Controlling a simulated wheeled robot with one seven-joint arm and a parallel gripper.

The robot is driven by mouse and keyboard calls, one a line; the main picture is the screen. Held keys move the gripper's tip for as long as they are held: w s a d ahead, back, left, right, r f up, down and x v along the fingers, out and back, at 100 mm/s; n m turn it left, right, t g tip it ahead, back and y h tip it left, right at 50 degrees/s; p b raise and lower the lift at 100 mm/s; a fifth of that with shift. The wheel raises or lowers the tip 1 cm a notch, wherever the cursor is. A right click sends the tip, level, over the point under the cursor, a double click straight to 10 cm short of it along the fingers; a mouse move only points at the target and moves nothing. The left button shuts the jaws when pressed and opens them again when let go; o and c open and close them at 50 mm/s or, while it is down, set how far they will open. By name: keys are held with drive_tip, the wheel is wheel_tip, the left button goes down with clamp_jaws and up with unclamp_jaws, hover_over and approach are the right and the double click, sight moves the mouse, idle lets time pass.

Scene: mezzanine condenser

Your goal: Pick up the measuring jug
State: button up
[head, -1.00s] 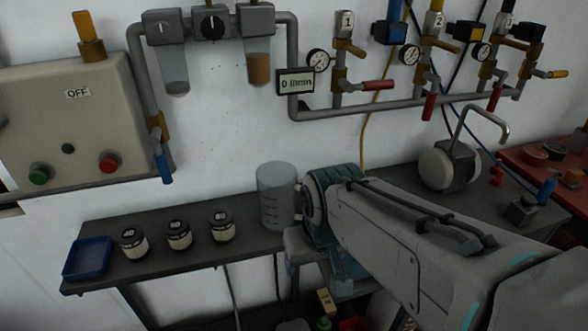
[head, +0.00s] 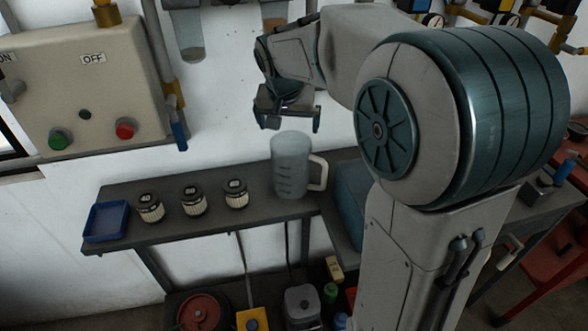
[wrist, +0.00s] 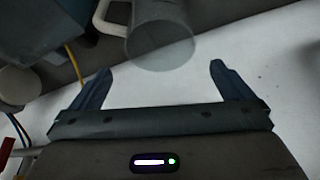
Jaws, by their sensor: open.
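The measuring jug (head: 290,164) is a translucent grey cylinder with dark marks and a pale handle on its right. It stands upright on the dark bench (head: 262,205), right of several filter cartridges. My gripper (head: 288,126) is above the jug in the head view, pointing down, apart from it. In the wrist view my gripper (wrist: 160,85) has its two blue fingers spread with nothing between them. The jug (wrist: 160,40) shows past the fingertips there, its handle at the left.
The filter cartridges (head: 193,202) and a blue tray (head: 107,222) stand on the bench to the left. A blue box-like object (head: 350,200) is just right of the jug. A control box (head: 82,90) and piping are on the wall behind.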

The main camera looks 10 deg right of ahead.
drive_tip(key=p, duration=0.2)
approach(291, 148)
drive_tip(key=f, duration=0.5)
drive_tip(key=shift+s+d+f, duration=0.15)
drive_tip(key=shift+s+f, duration=0.1)
drive_tip(key=shift+s, duration=0.15)
drive_tip(key=shift+c, duration=0.3)
drive_tip(key=c, duration=1.1)
